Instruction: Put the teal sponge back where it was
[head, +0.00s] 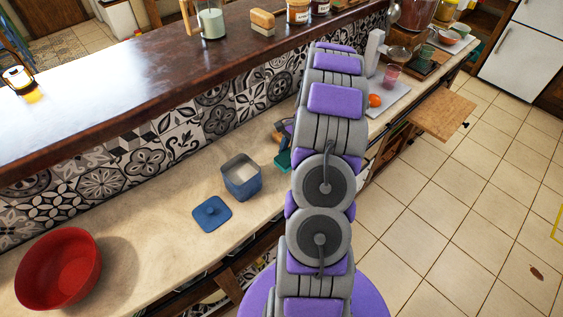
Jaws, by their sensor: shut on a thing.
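The teal sponge (283,161) shows as a small patch on the left side of my arm, low over the stone counter. My gripper (284,137) is just above it, mostly hidden behind my arm, and is shut on the sponge. I cannot tell whether the sponge touches the counter. Most of the sponge is hidden.
Left of the sponge stand an open blue canister (242,180) with white contents, its blue lid (212,213) and a red bowl (58,268). An orange (375,100) and a pink cup (391,76) are beyond my arm. A dark raised ledge (150,75) runs behind the tiled wall.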

